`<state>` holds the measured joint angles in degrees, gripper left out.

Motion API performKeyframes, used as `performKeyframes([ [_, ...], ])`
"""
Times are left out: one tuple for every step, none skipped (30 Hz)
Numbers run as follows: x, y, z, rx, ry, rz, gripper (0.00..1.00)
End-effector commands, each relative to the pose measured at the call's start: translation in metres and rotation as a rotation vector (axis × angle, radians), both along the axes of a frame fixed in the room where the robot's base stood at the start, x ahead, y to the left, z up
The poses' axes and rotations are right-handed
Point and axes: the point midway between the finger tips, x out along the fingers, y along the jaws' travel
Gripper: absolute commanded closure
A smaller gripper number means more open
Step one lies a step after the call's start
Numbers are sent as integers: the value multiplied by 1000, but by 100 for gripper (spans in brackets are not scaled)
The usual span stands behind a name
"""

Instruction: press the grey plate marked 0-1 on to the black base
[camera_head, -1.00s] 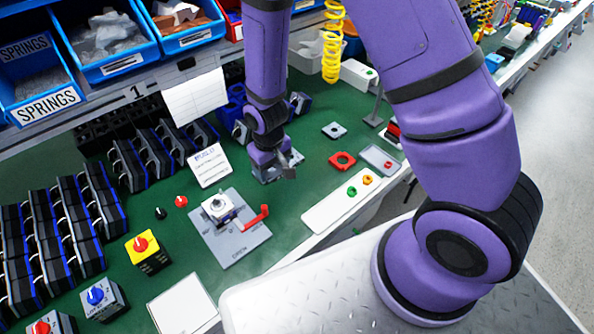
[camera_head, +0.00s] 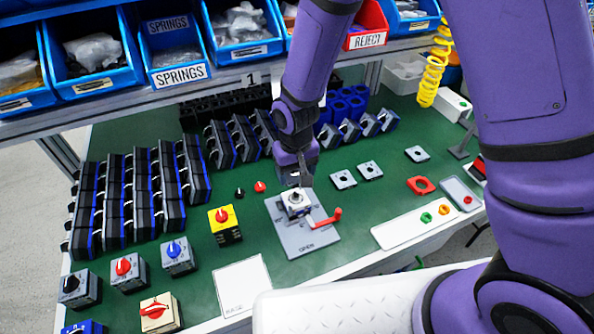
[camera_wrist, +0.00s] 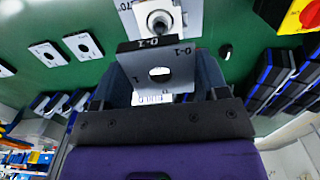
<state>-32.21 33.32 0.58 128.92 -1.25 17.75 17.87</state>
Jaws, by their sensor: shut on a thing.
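My gripper (camera_head: 298,180) is shut on a grey plate marked 0-1 (camera_wrist: 146,64), with a round hole in its middle. In the wrist view the plate is tilted towards the camera, its front edge also reading 0-1. The switch base with its upright pale shaft (camera_wrist: 160,20) shows just beyond the plate. In the head view this base (camera_head: 296,206) sits in the fixture on a grey board (camera_head: 290,236), right below my gripper. The plate looks apart from the shaft; the exact gap cannot be told. The base's black part is mostly hidden.
A red lever (camera_head: 327,218) stands at the board's right side. Loose grey plates (camera_head: 370,170) lie to the right. A yellow switch (camera_head: 224,226) and rows of black-blue bases (camera_head: 130,195) stand left. Blue bins (camera_head: 90,50) hang above the back.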

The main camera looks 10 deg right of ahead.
Motion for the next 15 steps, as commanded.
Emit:
performKeyframes([
  [0,0,-2,0,1,0,55],
  [0,0,-3,0,1,0,55],
  [0,0,-5,-1,2,0,55],
  [0,0,-7,-2,3,0,55],
  [0,0,-9,-2,3,0,55],
  [0,0,-12,-2,3,0,55],
  [0,0,-14,-2,2,0,55],
  [0,0,-16,-1,2,0,55],
  [0,0,-20,-2,2,1,55],
  [0,0,-22,-2,3,1,55],
  [0,0,-25,-2,3,1,55],
  [0,0,-28,-2,2,1,55],
  [0,0,-30,-1,2,1,55],
  [0,0,-32,0,1,1,55],
  [0,0,-35,-1,2,1,55],
])
